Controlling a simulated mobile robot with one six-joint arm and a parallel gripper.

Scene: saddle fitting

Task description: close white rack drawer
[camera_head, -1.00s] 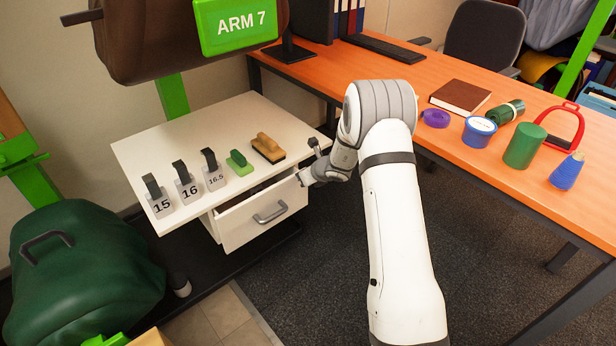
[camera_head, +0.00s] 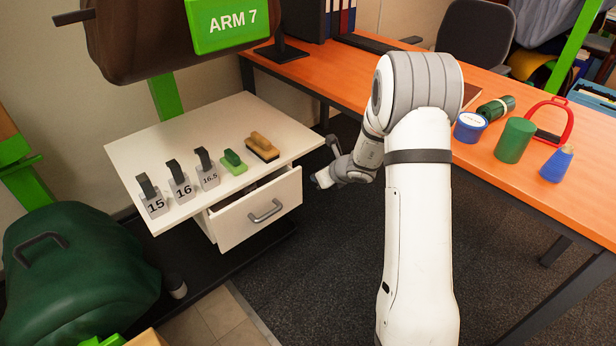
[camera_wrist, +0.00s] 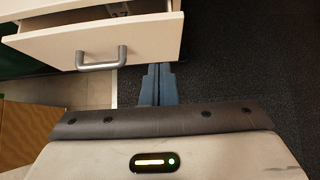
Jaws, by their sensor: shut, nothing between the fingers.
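The white rack (camera_head: 215,120) stands at centre left with its white drawer (camera_head: 240,222) pulled partly out. The drawer front carries a grey bar handle (camera_head: 265,211). In the wrist view the drawer front (camera_wrist: 150,42) and handle (camera_wrist: 101,60) lie above and left of the fingers. My gripper (camera_head: 318,182) is to the right of the drawer front in the head view, apart from it. Its blue-grey fingers (camera_wrist: 159,80) are shut together and empty, with their tips close to the drawer front's lower right in the wrist view.
The orange desk (camera_head: 485,170) with several items is at the right. Dark carpet (camera_head: 310,260) in front of the drawer is clear.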

